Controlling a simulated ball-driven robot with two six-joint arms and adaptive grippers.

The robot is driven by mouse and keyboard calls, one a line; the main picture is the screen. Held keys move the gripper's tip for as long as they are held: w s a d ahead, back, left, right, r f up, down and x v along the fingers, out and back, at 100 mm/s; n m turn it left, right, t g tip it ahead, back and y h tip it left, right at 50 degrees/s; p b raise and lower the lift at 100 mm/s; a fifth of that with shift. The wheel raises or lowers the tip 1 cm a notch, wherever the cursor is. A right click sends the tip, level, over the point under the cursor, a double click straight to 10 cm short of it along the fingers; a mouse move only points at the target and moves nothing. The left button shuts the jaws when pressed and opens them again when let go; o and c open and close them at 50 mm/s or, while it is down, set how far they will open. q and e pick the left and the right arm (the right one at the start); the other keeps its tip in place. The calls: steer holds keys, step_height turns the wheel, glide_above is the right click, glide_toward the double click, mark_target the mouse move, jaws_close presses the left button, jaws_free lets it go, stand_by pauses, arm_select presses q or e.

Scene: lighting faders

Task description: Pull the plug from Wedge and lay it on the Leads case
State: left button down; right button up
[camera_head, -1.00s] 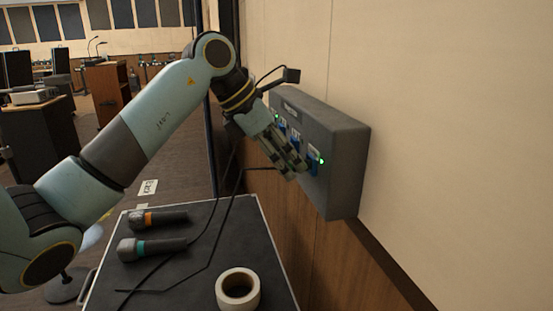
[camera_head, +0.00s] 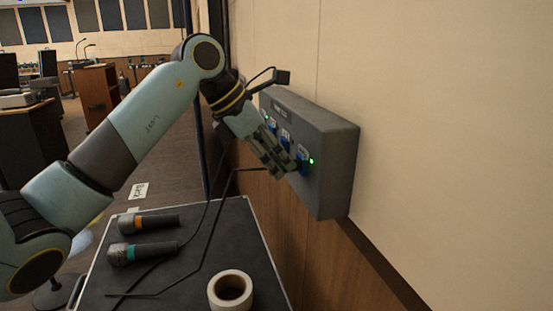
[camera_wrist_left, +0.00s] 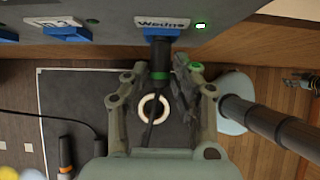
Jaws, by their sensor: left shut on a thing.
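The plug (camera_wrist_left: 158,58), black with a green ring, is at the blue socket under the Wedge label (camera_wrist_left: 160,23) in the left wrist view. It points straight into the socket, and I see no clear gap. My left gripper (camera_head: 286,166) is at the right end of the grey wall box (camera_head: 335,165), with its fingers shut around the plug's body. The fingers hide the plug in the head view. A black-topped case (camera_head: 225,250) with a metal rim stands below; I read no name on it.
Two microphones (camera_head: 145,250) lie on the case's left side and a white tape roll (camera_head: 231,290) at its front. A thin black cable (camera_head: 193,250) runs across the top. A green light (camera_wrist_left: 200,26) glows beside the Wedge label. Other blue sockets (camera_head: 285,137) are close by.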

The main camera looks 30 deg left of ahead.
arm_select(q)
steer(key=s+a, duration=0.3)
steer(key=shift+s, duration=0.3)
stand_by(0.6)
